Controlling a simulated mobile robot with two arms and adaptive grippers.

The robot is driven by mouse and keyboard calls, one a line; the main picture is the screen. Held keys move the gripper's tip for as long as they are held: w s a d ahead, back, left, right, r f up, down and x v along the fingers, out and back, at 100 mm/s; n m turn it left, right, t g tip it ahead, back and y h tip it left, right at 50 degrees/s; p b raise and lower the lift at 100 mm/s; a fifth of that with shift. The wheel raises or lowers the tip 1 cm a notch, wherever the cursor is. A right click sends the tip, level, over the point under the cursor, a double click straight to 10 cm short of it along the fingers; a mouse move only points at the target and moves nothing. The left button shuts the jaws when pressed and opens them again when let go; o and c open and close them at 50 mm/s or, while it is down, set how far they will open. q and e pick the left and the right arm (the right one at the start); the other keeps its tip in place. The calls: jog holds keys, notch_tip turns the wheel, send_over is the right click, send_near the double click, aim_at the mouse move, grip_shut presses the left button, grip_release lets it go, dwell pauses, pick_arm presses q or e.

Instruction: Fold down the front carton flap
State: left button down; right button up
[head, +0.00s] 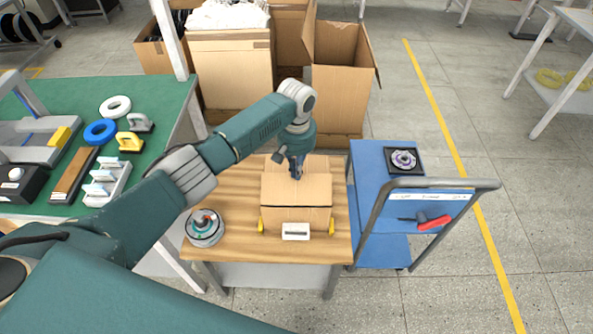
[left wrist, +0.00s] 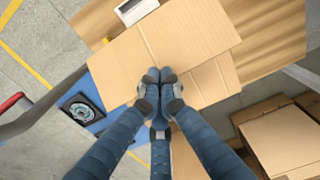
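The cardboard carton (head: 296,218) stands on the wooden table; its top looks largely covered by flap panels. My left gripper (head: 296,174) points down at the far part of the carton's top. In the left wrist view, the left gripper's fingertips (left wrist: 159,76) are together over a broad tan flap panel (left wrist: 185,40), at its edge. Another cardboard layer (left wrist: 222,72) shows beyond that panel's edge. I see nothing between the fingers; whether they touch the cardboard is unclear. Which panel is the front flap is also unclear. My right gripper is in neither view.
A white slotted block (head: 295,232) and yellow pieces (head: 331,227) sit by the carton's near side. A round hub motor (head: 204,227) is at the table's left. A blue cart (head: 375,185) with a handle stands close on the right. Large boxes (head: 338,85) stand behind.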

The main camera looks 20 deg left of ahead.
aim_at(297, 182)
pick_arm(q)
jog(key=shift+f+b, duration=1.35)
jog(key=shift+f, duration=1.35)
jog(key=shift+r, duration=0.1)
notch_tip(297, 182, up, 9)
jog(key=p, duration=0.9)
jog(key=shift+p, duration=0.35)
